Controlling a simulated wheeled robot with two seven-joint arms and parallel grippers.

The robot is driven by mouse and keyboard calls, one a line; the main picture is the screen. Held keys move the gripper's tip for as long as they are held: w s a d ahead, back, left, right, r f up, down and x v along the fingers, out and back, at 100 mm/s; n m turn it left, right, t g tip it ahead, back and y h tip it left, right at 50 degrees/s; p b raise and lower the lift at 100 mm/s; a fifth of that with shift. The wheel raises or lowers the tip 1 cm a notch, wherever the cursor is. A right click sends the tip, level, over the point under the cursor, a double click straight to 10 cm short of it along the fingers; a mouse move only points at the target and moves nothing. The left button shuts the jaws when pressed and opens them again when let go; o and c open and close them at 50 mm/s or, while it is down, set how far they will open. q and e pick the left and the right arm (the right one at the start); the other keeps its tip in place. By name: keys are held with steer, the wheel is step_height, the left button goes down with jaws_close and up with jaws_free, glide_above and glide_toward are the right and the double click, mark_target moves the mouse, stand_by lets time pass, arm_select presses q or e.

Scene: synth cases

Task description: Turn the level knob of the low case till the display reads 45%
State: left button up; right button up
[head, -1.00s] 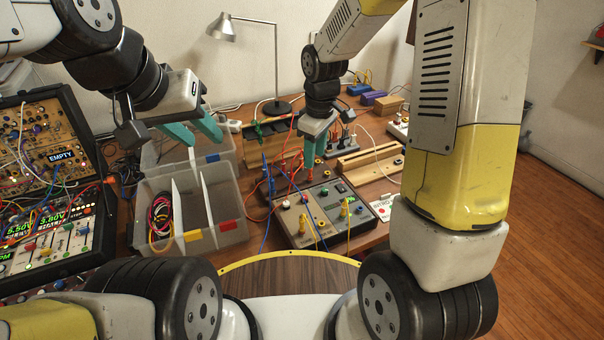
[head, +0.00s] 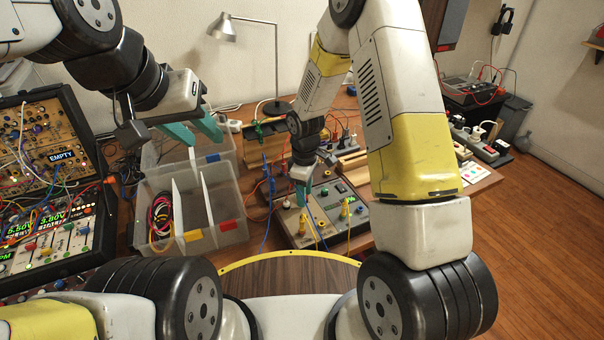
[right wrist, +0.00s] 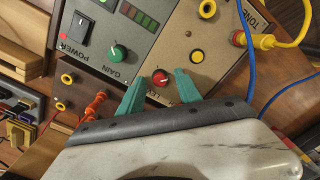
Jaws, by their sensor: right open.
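The low case (head: 325,226) stands on the table, with a grey panel and a small green-lit display (head: 341,188) too small to read. In the right wrist view, a red knob (right wrist: 161,77) sits between the fingertips of my open right gripper (right wrist: 160,80). I cannot tell whether they touch it. Its label is partly hidden by a finger. A green knob marked GAIN (right wrist: 118,53) is beside it. In the head view, my right gripper (head: 300,197) is over the case's panel and hides part of it. My left gripper (head: 196,135) is open and empty above clear bins.
Clear bins (head: 232,237) with cables stand to the left. A synth case (head: 45,180) is at far left, and a lamp (head: 224,27) behind.

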steer(key=shift+f, duration=0.1)
steer(key=shift+c, duration=0.2)
jaws_close()
steer(key=shift+m, duration=0.3)
steer(key=m, duration=1.3)
stand_by(0.5)
